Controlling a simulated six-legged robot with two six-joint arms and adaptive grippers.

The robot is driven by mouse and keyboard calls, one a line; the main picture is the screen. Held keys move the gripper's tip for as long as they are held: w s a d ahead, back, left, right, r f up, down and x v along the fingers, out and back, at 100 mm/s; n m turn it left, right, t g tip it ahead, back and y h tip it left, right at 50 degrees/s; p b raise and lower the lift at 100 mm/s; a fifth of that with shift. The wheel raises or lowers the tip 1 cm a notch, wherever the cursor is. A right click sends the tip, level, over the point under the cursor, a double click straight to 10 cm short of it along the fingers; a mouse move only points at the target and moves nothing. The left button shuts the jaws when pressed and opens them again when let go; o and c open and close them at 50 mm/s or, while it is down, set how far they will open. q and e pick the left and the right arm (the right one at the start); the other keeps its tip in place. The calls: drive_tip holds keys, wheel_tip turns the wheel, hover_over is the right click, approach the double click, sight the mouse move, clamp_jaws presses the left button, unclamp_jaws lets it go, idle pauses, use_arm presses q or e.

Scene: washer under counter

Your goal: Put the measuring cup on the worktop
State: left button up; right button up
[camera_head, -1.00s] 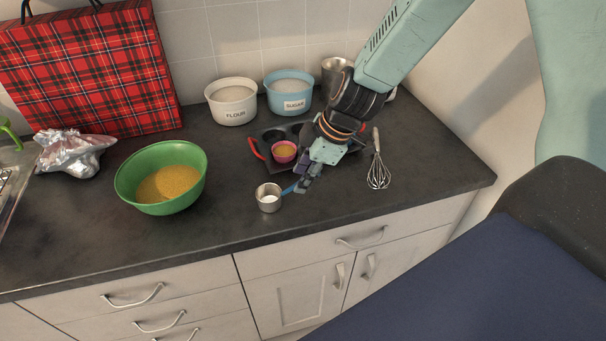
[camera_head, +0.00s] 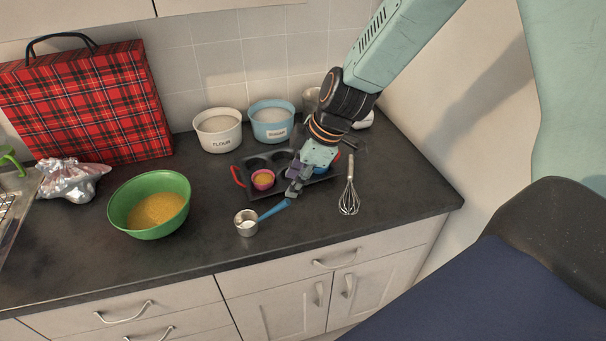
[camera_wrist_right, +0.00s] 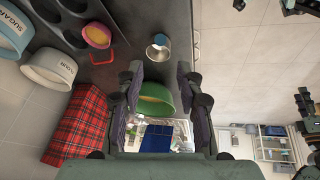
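The measuring cup (camera_head: 246,224) is a small metal cup with a blue handle. It rests on the dark worktop (camera_head: 205,250) near its front edge, with the handle pointing right and back. It also shows in the right wrist view (camera_wrist_right: 156,50). My right gripper (camera_head: 293,192) is just above and beside the handle's far end. In the right wrist view its fingers (camera_wrist_right: 158,78) stand wide apart with nothing clamped between them. Whether a fingertip still touches the handle cannot be told. My left gripper is out of view.
A muffin tin (camera_head: 238,176) with a pink cup (camera_head: 263,181) lies behind my right gripper. A whisk (camera_head: 348,196) lies to the right. A green bowl (camera_head: 122,209), flour tub (camera_head: 220,144), sugar tub (camera_head: 273,132) and tartan bag (camera_head: 90,105) stand around. Bare worktop lies left of the cup.

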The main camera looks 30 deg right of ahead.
drive_tip(key=s+a+f+m+g+h, duration=0.15)
drive_tip(key=s+f+m, duration=0.45)
drive_tip(key=s+f, duration=0.7)
drive_tip(key=s+a+f+m+g+h, duration=0.1)
drive_tip(key=s+f+m, duration=0.2)
drive_tip(key=s, duration=0.5)
drive_tip(key=s+a+f+m+g, duration=0.1)
drive_tip(key=s+f+m, duration=0.2)
drive_tip(key=s, duration=0.6)
drive_tip(key=shift+f+m+h, duration=0.35)
drive_tip(key=shift+m, duration=0.05)
drive_tip(key=shift+s+a, duration=0.1)
drive_tip(key=shift+a, duration=0.05)
wheel_tip(320, 180, down, 22)
drive_tip(key=b, duration=2.2)
drive_tip(key=shift+f, duration=0.15)
